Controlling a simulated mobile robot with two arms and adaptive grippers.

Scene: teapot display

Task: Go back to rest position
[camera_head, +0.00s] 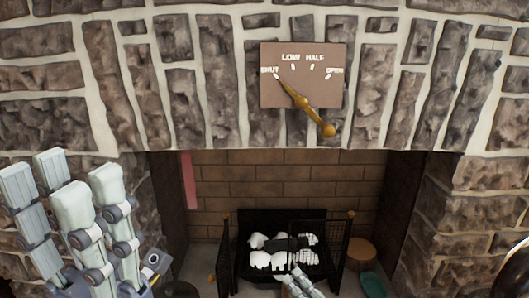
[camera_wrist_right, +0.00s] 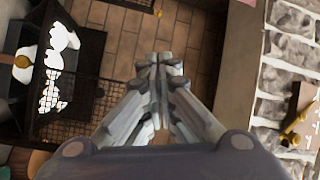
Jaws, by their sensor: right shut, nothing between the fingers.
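My left gripper (camera_head: 62,185) is at the lower left of the head view, large and close to the camera, with its pale grey-green fingers pointing up. Its finger pairs stand apart and hold nothing. My right gripper (camera_head: 297,276) shows only as small fingers at the bottom middle, in front of the fire grate. In the right wrist view its fingertips (camera_wrist_right: 160,62) meet, shut and empty.
A brown plate (camera_head: 333,88) on the stone chimney bears a brass lever (camera_head: 303,102), its thin end by SHUT. Below is the brick fireplace with a black grate (camera_head: 240,235) and white logs (camera_head: 270,260). A green round thing (camera_head: 373,284) lies right of it.

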